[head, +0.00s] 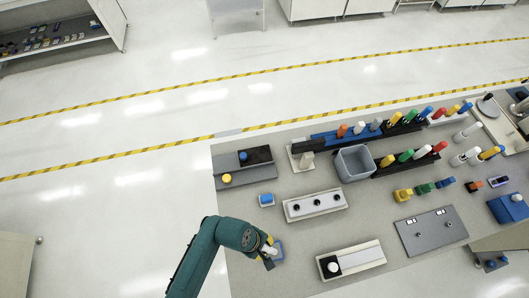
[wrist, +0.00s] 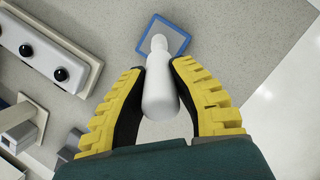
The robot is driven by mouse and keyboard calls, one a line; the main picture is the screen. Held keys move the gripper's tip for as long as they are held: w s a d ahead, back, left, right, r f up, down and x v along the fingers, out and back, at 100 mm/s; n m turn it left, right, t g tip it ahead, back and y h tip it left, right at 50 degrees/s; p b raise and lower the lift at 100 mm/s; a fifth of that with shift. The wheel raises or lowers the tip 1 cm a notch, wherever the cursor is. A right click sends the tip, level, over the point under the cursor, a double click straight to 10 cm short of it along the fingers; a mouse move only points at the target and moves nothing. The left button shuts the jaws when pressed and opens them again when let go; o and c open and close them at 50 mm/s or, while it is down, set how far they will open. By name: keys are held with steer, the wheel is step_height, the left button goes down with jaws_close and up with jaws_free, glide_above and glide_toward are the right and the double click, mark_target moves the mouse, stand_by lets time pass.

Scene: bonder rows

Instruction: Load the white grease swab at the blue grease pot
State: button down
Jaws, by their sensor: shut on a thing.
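My gripper (head: 268,252) is shut on the white swab (wrist: 160,85), with a yellow-and-black finger on each side of it; the gripper also shows in the wrist view (wrist: 158,105). The swab's narrow rounded end points away from the gripper, toward a square blue-rimmed thing with a grey middle (wrist: 178,42). In the wrist view that end overlaps the square's near side; I cannot tell whether they touch. In the head view the blue square (head: 279,252) sits beside my fingers, partly hidden. I cannot tell for sure that it is the grease pot.
A grey bin (head: 355,163) stands farther back. The table's edge is close.

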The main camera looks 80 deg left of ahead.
mark_target(265, 246)
steer(key=shift+f+b, duration=0.3)
steer(key=shift+f, duration=0.25)
stand_by(0.9)
steer(key=shift+f+p, duration=0.15)
steer(key=shift+p, duration=0.25)
stand_by(1.4)
step_height(265, 246, up, 7)
steer(key=p, duration=0.8)
steer(key=shift+r, duration=0.2)
steer(key=shift+f, duration=0.1)
stand_by(0.4)
